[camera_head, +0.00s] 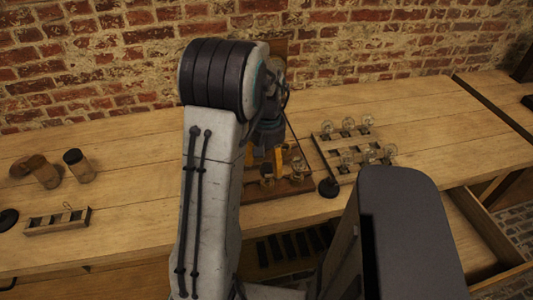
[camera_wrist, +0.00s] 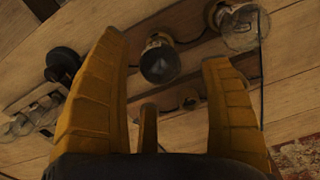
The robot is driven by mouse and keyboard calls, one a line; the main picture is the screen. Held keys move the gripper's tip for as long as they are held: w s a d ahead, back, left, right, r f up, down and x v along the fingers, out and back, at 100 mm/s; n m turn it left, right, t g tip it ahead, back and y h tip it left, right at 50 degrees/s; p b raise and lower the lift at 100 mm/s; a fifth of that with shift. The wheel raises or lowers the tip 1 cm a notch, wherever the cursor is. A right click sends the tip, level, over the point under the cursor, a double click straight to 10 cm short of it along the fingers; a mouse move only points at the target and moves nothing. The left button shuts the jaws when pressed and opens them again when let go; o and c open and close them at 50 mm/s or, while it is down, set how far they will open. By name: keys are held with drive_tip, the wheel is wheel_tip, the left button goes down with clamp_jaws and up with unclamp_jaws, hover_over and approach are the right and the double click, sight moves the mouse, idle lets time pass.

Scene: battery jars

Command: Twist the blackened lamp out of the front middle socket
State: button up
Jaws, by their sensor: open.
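The blackened lamp (camera_wrist: 160,62), a dark glass bulb in a brass-coloured collar, stands on the brown wooden board (camera_head: 288,187). In the wrist view it lies between the two yellow fingers of my gripper (camera_wrist: 161,52), with a gap to each side. My gripper (camera_head: 264,160) is open and empty, pointing down over the board in the head view. A clear lamp (camera_wrist: 240,24) sits in another socket beside the dark one, beyond the right finger in the wrist view. My arm and fingers hide much of the board in the head view.
A rack of clear lamps (camera_head: 320,147) stands right of the board. A black round piece (camera_head: 328,187) lies near its front corner. Jars (camera_head: 78,165) and a small slotted tray (camera_head: 42,228) stand at the left. A brick wall (camera_head: 400,40) closes the back.

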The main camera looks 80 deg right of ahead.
drive_tip(key=shift+f, duration=2.15)
drive_tip(key=c, duration=1.4)
drive_tip(key=n, duration=0.4)
drive_tip(key=shift+n, duration=1.2)
drive_tip(key=shift+n, duration=1.2)
drive_tip(key=n+b, duration=0.1)
drive_tip(key=n, duration=0.3)
